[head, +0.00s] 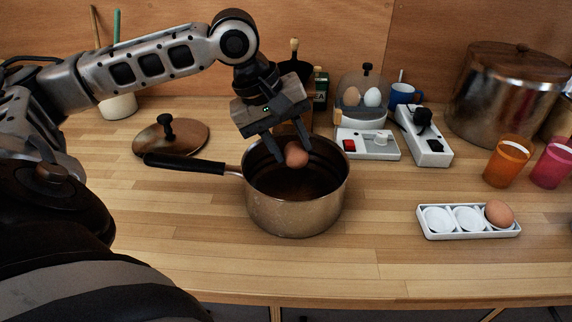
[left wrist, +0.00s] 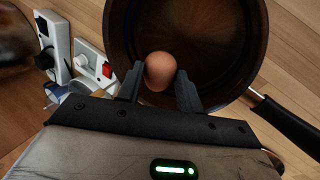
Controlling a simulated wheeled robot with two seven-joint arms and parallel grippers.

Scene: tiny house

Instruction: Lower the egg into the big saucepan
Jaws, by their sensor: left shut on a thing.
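The big saucepan (head: 296,212) stands upright on the wooden counter, its dark handle (head: 185,163) pointing left. My left gripper (head: 292,154) reaches down over the pan's opening from the back. It is shut on a brown egg (head: 297,154), which sits between the two fingertips at about rim height. In the left wrist view the egg (left wrist: 160,70) shows between the fingers, with the dark inside of the saucepan (left wrist: 205,35) behind it. How far the egg is above the pan's bottom is hard to tell. My right gripper is not in view.
A lid (head: 185,138) lies behind the handle. An egg tray (head: 470,234) with one brown egg (head: 499,213) stands at right. Behind are an egg cooker (head: 362,104), a power strip (head: 424,140), a large pot (head: 505,100) and two tumblers (head: 507,164). The counter front is clear.

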